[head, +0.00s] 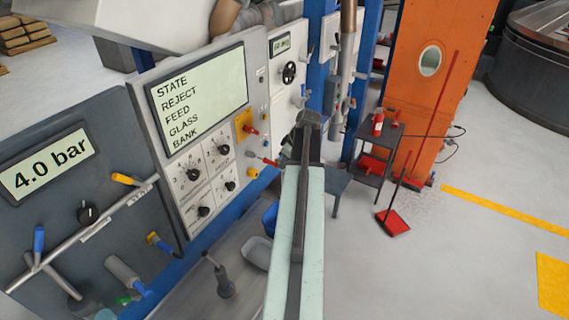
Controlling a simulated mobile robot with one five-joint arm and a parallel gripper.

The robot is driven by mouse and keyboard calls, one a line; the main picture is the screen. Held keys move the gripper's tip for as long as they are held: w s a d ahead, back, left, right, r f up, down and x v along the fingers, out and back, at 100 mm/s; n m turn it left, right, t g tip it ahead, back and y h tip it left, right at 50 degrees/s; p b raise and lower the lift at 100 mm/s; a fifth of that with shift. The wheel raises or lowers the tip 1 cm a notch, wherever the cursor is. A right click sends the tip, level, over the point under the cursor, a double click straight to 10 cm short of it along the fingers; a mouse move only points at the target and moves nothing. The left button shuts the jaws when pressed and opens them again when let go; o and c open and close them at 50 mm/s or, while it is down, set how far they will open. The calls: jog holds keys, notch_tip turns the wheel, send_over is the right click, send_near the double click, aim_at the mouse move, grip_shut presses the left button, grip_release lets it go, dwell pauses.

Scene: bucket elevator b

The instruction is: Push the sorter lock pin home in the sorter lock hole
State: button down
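I cannot tell for sure which part is the sorter lock pin or its hole, as the small labels are unreadable. A yellow plate (241,119) on the right edge of the grey control panel (176,145) carries a red-tipped part (250,129). Below it a red pin-like part (268,162) sticks out to the right from the panel, with a yellow knob (253,173) under it. My gripper (309,118) is at the far end of my arm, to the right of these parts and apart from them in the picture. Its fingers are hidden or too small to make out.
The panel's screen (198,97) reads STATE, REJECT, FEED, GLASS, BANK. A 4.0 bar gauge panel (47,165) with pipes and valves stands at left. A dark cart (376,145), an orange cabinet (423,80) and a red dustpan (392,222) stand right.

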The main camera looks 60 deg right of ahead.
aim_at(272, 162)
jog(key=shift+w, duration=0.2)
jog(key=shift+w, duration=0.35)
jog(key=shift+w, duration=1.8)
jog(key=c, duration=2.1)
grip_release()
jog(key=o, duration=0.5)
jog(key=p+v, duration=0.7)
jog(key=v, duration=0.1)
jog(key=shift+f, duration=0.1)
